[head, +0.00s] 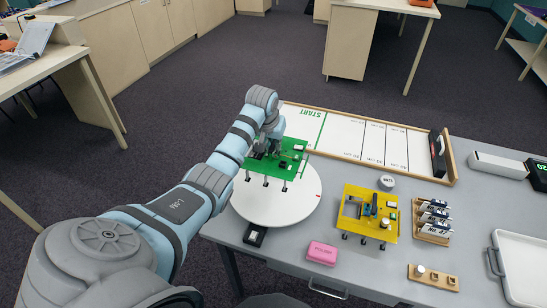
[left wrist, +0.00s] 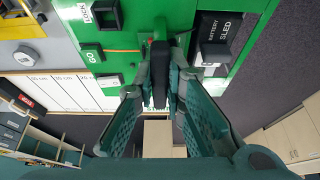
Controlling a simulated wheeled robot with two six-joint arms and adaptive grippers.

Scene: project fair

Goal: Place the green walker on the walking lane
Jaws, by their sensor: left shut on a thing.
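The green walker (head: 262,166), a flat green board with short black legs, is in the head view over the far left part of a round white turntable (head: 285,212). It appears raised, though I cannot tell the gap under its legs. My left gripper (head: 270,147) is shut on a dark upright part on the board. The left wrist view shows the board (left wrist: 130,22) close up, with GO and BATTERY SLED labels and the fingers (left wrist: 160,75) around the dark part. The walking lane (head: 341,134), white with a green START line, lies right of the walker. My right gripper is not in view.
The lane has a wooden border and a dark box (head: 437,152) at its far right end. A yellow walker (head: 370,213) stands in front of the lane. A pink block (head: 322,253), a card rack (head: 433,220) and a white tray (head: 522,262) are nearer. The lane's white surface is mostly clear.

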